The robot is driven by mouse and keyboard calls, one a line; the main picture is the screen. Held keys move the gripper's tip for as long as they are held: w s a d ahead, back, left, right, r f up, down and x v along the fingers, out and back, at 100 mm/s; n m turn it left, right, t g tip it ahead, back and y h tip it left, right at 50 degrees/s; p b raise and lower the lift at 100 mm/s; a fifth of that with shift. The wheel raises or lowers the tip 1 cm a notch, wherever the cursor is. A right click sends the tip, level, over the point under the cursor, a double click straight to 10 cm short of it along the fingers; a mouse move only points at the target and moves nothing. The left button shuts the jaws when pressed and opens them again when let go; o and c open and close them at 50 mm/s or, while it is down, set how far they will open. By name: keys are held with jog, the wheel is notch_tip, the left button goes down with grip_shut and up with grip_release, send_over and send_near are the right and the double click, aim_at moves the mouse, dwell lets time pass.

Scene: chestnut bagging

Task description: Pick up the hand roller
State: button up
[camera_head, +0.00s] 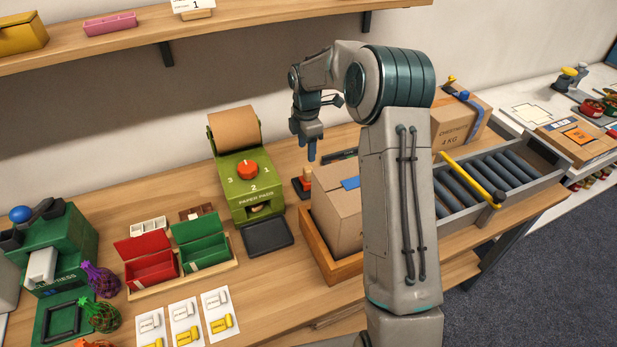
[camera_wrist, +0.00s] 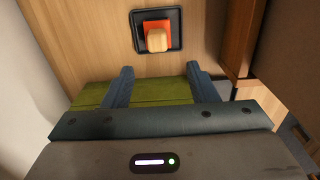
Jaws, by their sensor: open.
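An orange piece with a rounded tan wooden handle (camera_wrist: 157,40) sits upright in a square black tray in the wrist view. It is the likeliest hand roller, but no roller part shows. In the head view the same piece (camera_head: 307,178) stands between the green paper pads machine and the cardboard box. My gripper (camera_head: 312,158) points down above and behind it. In the wrist view my gripper (camera_wrist: 158,72) has its two fingers spread with nothing between them. The piece lies beyond the fingertips, apart from them.
The green paper pads machine (camera_head: 240,178) stands close to the left. The wall and shelf (camera_head: 240,38) are behind. Rollers (camera_head: 480,182) lie farther right.

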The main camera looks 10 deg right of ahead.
aim_at(309, 178)
notch_tip(309, 178, down, 8)
jog(key=shift+f+p, duration=0.2)
jog(key=shift+p, duration=0.45)
jog(key=shift+w+d+f+p, duration=0.15)
jog(key=shift+f+p, duration=0.35)
jog(key=shift+f, duration=0.8)
jog(key=shift+w+d+f+p, duration=0.15)
jog(key=shift+f+p, duration=0.3)
jog(key=shift+f, duration=0.85)
jog(key=c, duration=0.8)
